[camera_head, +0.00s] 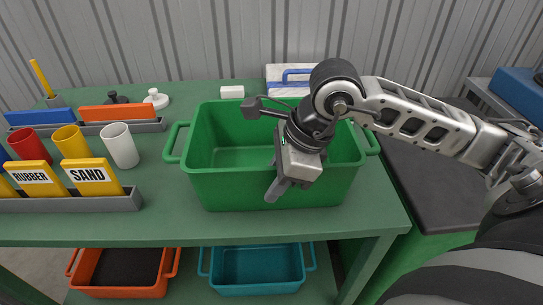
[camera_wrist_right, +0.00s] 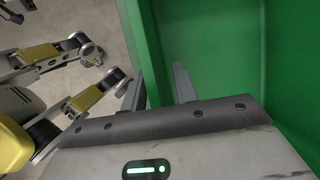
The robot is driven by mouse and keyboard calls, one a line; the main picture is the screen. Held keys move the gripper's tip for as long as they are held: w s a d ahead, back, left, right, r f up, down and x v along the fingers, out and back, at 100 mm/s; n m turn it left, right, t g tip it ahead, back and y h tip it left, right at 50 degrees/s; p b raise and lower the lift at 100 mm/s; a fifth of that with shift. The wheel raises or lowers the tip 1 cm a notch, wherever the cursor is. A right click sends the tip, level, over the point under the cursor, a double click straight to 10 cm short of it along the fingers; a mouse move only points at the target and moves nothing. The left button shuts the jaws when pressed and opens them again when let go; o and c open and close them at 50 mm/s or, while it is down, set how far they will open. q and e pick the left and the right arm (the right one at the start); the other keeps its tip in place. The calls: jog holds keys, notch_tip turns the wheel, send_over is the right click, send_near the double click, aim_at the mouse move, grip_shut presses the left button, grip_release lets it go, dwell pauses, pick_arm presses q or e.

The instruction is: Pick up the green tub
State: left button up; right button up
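The green tub (camera_head: 230,188) stands upright on the green bench, with a loop handle at its left and right ends. The inside that shows looks empty; my right arm hides part of the right side and back rim. My right gripper (camera_head: 280,186) points down at the tub's front wall, right of its middle. In the right wrist view, the gripper (camera_wrist_right: 160,88) is open, with one finger outside the tub's wall (camera_wrist_right: 150,60) and the other inside. A gap shows between the inner finger and the wall. My left gripper is in neither view.
Left of the tub are a white cup (camera_head: 119,146), yellow and red cups, and a grey rack (camera_head: 120,203) with yellow label blocks. A white block (camera_head: 232,92) lies behind. An orange bin (camera_head: 122,270) and a teal bin (camera_head: 256,270) sit on the shelf below.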

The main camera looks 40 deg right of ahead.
grip_shut()
jog(key=shift+w+r, duration=0.1)
jog(key=shift+r, duration=0.05)
dwell(1.2)
